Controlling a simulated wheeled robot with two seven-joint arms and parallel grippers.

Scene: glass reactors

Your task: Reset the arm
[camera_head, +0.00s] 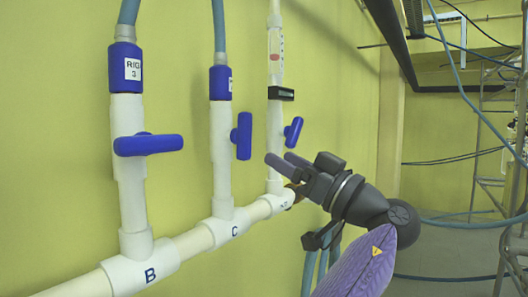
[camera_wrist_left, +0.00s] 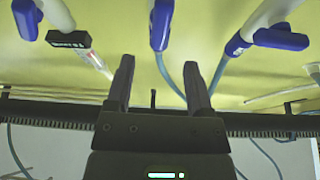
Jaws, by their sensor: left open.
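My left gripper (camera_head: 279,160) is in front of the pipe rig in the head view, with its fingers pointing toward the wall and up to the left. In the left wrist view its two fingers (camera_wrist_left: 159,75) are apart with nothing between them. The gripper appears apart from both. In the left wrist view a blue handle (camera_wrist_left: 160,26) lies beyond the fingertips. My right gripper is not seen.
A white pipe marked B (camera_head: 132,185) has a horizontal blue handle (camera_head: 148,145). A flow tube (camera_head: 275,52) and a small black display (camera_head: 281,93) sit on the right pipe. Hoses hang at the right, near a scaffold (camera_head: 489,180). Open floor (camera_head: 440,262) lies at lower right.

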